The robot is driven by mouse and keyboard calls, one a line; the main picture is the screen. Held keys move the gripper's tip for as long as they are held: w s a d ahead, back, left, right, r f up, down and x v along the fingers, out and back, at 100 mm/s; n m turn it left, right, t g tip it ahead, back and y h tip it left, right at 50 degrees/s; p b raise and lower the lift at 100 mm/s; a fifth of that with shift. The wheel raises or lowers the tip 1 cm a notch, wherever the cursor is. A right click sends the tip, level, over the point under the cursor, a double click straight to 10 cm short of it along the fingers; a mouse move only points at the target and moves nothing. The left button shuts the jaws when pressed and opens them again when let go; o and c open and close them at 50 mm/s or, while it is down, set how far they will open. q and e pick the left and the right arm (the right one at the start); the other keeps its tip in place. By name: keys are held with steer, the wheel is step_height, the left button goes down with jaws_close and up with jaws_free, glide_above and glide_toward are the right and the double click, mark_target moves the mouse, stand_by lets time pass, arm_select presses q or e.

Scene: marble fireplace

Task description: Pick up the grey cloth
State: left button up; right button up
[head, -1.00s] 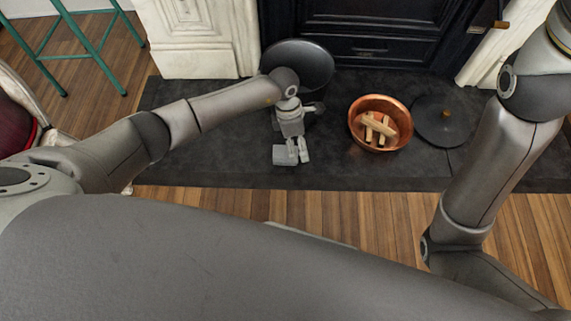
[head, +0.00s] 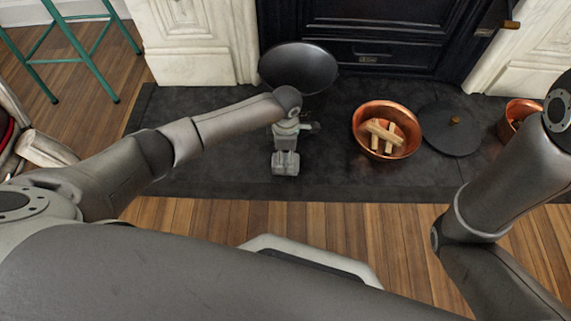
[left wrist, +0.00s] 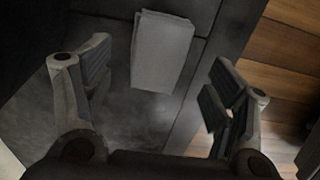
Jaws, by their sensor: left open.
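The grey cloth (left wrist: 163,50) shows in the left wrist view as a flat, folded, light grey rectangle on the dark hearth slab. My left gripper (left wrist: 158,82) is open, with one finger on each side of the picture and the cloth lying between and beyond the fingertips. Nothing is held in it, and I cannot tell how far above the cloth it is. In the head view my left gripper (head: 285,165) points down over the hearth. The cloth cannot be told apart from the gripper there. My right arm shows at the right, but its gripper is out of view.
A large dark pan (head: 280,69) stands behind my left gripper. A copper bowl (head: 359,132) holding several wood pieces, a black lid (head: 445,135) and another copper pot (head: 512,108) stand to the right. The hearth slab (head: 215,150) is clear left of my gripper.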

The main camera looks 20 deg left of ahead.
mark_target(285, 160)
arm_select(q)
step_height(285, 160, down, 5)
steer(key=b, duration=0.4)
steer(key=shift+a+r, duration=0.1)
steer(key=shift+r, duration=0.1)
steer(key=c, duration=1.1)
steer(key=shift+o, duration=0.2)
steer(key=shift+r, duration=0.1)
